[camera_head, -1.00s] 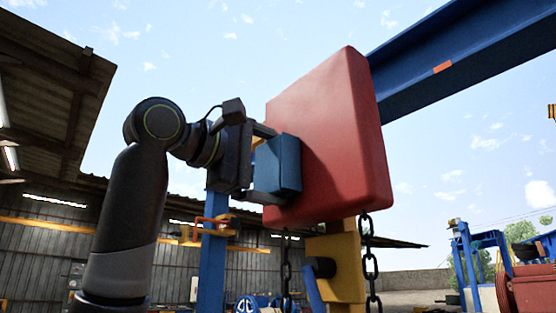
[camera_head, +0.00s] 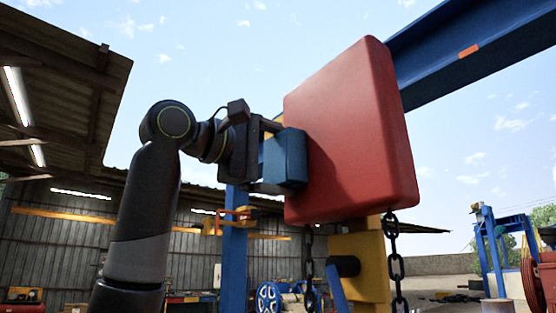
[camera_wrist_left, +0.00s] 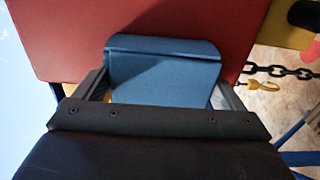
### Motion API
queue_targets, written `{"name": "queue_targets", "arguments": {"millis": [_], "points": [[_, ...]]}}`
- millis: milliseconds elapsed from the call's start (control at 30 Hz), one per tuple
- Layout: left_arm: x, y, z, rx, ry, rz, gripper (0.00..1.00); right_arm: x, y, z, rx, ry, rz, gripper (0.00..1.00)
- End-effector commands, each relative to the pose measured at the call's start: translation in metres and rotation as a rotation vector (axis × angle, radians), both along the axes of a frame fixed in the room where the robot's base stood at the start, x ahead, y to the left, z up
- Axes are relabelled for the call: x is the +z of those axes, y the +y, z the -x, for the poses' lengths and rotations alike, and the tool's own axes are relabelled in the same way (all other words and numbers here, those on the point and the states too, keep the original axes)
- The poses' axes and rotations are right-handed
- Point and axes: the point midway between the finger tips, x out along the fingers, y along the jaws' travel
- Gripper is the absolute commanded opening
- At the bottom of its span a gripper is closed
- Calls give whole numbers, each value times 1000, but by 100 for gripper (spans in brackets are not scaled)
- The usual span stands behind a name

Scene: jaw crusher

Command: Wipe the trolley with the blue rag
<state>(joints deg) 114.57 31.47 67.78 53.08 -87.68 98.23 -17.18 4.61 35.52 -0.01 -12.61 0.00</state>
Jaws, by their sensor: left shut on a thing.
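The blue rag (camera_head: 288,158) is a folded, block-like pad in front of the left edge of the red trolley (camera_head: 355,135). The trolley is a big red block with rounded edges, high up by a blue beam. My left gripper (camera_head: 270,158) is shut on the rag, with its fingers above and below it. In the left wrist view the rag (camera_wrist_left: 163,72) sticks out past the fingers towards the red face (camera_wrist_left: 170,18). The rag is at or very close to that face; I cannot tell if they touch. My right gripper is not in view.
The blue beam (camera_head: 475,50) runs to the upper right. Chains (camera_head: 395,262) hang below the trolley beside a yellow part (camera_head: 368,262). A blue post (camera_head: 234,235) stands behind my left arm. Open sky lies left of the trolley.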

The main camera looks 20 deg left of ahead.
Motion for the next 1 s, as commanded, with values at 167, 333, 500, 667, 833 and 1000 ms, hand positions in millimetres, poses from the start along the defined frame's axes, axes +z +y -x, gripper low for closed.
{"name": "queue_targets", "arguments": {"millis": [167, 333, 500, 667, 833, 1000], "points": [[-2, -10, 7, -2, -1, -2, 72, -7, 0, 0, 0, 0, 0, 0], [-3, -22, 17, -3, -2, -1, 72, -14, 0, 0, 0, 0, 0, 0], [-2, -31, 23, -3, 0, 0, 72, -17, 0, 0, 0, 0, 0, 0], [-2, -34, 26, -3, 1, -1, 72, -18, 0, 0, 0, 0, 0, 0], [-3, -44, 35, -3, -1, -2, 72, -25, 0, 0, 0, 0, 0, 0], [-2, -56, 45, -3, -1, 0, 72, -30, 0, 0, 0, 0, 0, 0]]}}
